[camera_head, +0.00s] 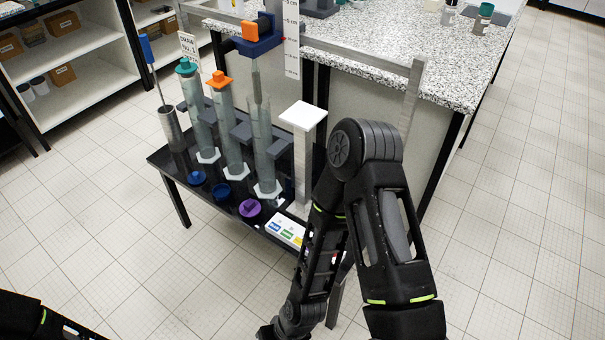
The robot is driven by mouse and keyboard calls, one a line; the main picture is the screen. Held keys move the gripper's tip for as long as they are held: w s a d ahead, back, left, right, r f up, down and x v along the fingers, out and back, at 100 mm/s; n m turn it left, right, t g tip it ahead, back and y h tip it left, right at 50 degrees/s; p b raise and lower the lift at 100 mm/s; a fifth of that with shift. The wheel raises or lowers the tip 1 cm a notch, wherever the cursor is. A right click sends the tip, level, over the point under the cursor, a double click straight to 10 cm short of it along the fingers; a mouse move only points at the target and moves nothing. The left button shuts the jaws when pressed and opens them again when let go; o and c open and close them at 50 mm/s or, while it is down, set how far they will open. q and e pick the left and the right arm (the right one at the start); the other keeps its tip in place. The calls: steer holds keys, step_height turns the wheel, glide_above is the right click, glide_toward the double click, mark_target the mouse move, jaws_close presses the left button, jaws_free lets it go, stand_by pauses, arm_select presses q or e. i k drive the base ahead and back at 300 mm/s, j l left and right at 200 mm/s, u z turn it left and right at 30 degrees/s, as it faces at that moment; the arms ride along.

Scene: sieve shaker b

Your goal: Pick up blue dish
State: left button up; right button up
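Two small round blue pieces sit on the low black table in front of the tall cylinders. One blue piece (196,178) is at the left. The other, a darker blue dish-like piece (221,192), is just right of it. I cannot tell for sure which is the blue dish. A purple round piece (250,208) lies further right. My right arm reaches in from the lower right, bends at the elbow and runs down past the table's right side.
Tall clear cylinders (230,130) with teal and orange tops stand behind the pieces on the black table (172,160). A white-topped post (303,117) and a label card (285,231) are at the right. A granite counter (400,50) stands behind. Floor at the front left is clear.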

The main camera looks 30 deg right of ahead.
mark_target(222, 192)
steer(key=i+j+z, duration=0.2)
steer(key=z, duration=0.2)
steer(key=i+j+z, duration=0.15)
steer(key=j+z, duration=0.25)
steer(key=i+j+z, duration=0.1)
steer(key=z, duration=0.3)
steer(key=j+z, duration=0.85)
steer(key=i+j+z, duration=0.1)
steer(key=i+j, duration=0.15)
steer(key=i, duration=0.25)
